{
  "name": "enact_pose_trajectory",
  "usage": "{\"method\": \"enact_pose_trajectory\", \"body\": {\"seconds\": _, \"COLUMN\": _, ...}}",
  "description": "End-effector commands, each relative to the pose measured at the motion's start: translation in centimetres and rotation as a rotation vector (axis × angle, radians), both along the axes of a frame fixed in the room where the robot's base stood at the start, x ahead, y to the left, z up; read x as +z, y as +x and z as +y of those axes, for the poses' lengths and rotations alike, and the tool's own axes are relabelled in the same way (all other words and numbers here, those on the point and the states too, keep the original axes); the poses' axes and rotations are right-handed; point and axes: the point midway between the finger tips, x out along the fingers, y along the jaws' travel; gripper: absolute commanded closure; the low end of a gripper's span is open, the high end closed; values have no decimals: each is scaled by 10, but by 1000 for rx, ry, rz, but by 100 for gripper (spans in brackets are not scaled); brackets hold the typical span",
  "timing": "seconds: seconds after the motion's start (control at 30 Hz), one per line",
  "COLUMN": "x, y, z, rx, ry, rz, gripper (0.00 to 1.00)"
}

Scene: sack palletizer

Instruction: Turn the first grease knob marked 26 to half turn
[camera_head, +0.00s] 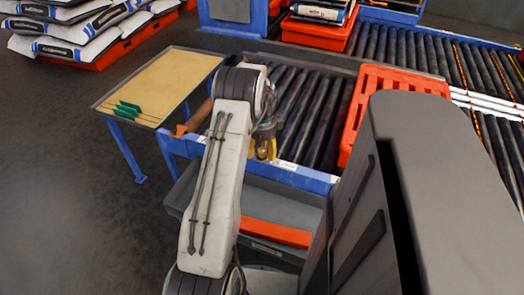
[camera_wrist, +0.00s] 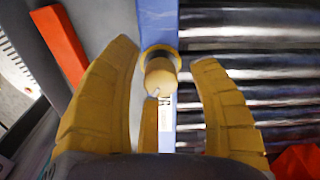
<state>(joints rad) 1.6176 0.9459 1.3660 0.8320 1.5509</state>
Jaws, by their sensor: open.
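A round yellow-tan knob (camera_wrist: 160,78) sits on the blue rail of the roller conveyor, in the middle of the wrist view. It has a darker collar behind it and a small pale mark at its lower edge. My gripper (camera_wrist: 164,55) is open, with one yellow finger on each side of the knob and a visible gap on both sides. A white label (camera_wrist: 166,118) is on the rail just below the knob; its number is too small to read. In the head view my gripper (camera_head: 264,149) is at the conveyor's near rail, and I cannot make out the knob there.
The roller conveyor (camera_head: 287,112) lies behind the blue rail (camera_head: 303,178). A red pallet (camera_head: 395,82) stands on the rollers at the right. A tan-topped table (camera_head: 165,78) with green pieces is at the left. Stacked sacks (camera_head: 82,38) are at the far left; open floor lies below.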

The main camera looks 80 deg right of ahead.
Motion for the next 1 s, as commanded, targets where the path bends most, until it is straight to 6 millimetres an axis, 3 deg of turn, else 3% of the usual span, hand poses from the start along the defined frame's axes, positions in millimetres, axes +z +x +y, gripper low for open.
{"method": "enact_pose_trajectory", "body": {"seconds": 0.27, "x": 9, "y": 0, "z": -1, "rx": 0, "ry": -5, "rz": 0, "gripper": 45}}
{"method": "enact_pose_trajectory", "body": {"seconds": 0.8, "x": 92, "y": 0, "z": -1, "rx": 0, "ry": -4, "rz": 0, "gripper": 45}}
{"method": "enact_pose_trajectory", "body": {"seconds": 1.0, "x": 112, "y": 0, "z": -1, "rx": 0, "ry": -3, "rz": 0, "gripper": 45}}
